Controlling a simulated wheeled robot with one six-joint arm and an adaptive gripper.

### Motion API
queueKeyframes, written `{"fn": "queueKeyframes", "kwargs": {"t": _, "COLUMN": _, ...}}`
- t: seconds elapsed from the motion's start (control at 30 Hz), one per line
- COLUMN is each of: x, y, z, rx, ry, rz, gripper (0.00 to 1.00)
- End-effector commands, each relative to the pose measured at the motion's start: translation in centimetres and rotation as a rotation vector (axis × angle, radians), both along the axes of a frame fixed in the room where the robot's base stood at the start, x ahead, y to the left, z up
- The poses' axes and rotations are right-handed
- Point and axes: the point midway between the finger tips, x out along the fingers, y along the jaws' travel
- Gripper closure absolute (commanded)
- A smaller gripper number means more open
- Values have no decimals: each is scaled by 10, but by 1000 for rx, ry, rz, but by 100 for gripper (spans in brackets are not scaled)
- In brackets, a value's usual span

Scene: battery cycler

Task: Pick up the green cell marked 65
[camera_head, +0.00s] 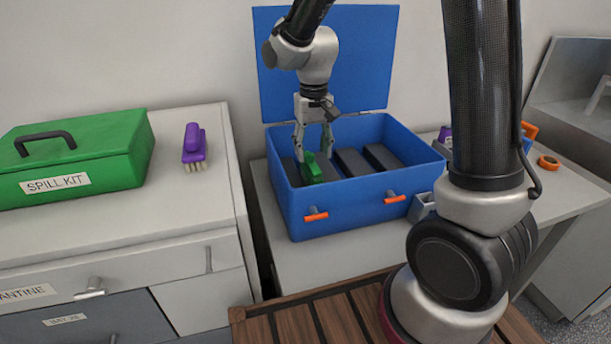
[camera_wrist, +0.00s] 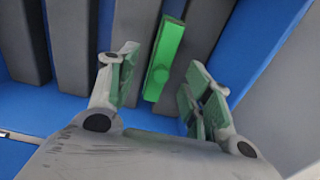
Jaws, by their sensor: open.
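The green cell (camera_head: 312,168) is in the open blue box (camera_head: 345,210), toward its left side. In the wrist view the green cell (camera_wrist: 165,60) lies against a dark grey divider, and its marking cannot be read. My gripper (camera_head: 313,150) reaches down into the box over the cell. In the wrist view my gripper (camera_wrist: 158,85) is open, with one finger on each side of the cell's near end. Both fingers look apart from the cell. How deep the fingertips are beside it is hard to tell.
Grey dividers (camera_head: 382,157) line the box, with its blue lid (camera_head: 350,60) raised behind. A green spill kit (camera_head: 75,160) and a purple brush (camera_head: 194,147) sit on the left cabinet. An orange tape roll (camera_head: 548,162) lies on the right of the bench.

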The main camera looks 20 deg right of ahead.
Motion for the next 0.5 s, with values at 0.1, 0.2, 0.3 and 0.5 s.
{"fn": "queueKeyframes", "kwargs": {"t": 0.1, "x": 0, "y": 0, "z": -15, "rx": -1, "ry": 3, "rz": 0, "gripper": 50}}
{"fn": "queueKeyframes", "kwargs": {"t": 0.2, "x": 0, "y": 0, "z": -27, "rx": -1, "ry": 3, "rz": 0, "gripper": 50}}
{"fn": "queueKeyframes", "kwargs": {"t": 0.3, "x": 2, "y": 1, "z": -42, "rx": -1, "ry": 4, "rz": 0, "gripper": 50}}
{"fn": "queueKeyframes", "kwargs": {"t": 0.5, "x": 4, "y": 2, "z": -69, "rx": -1, "ry": 2, "rz": 0, "gripper": 50}}
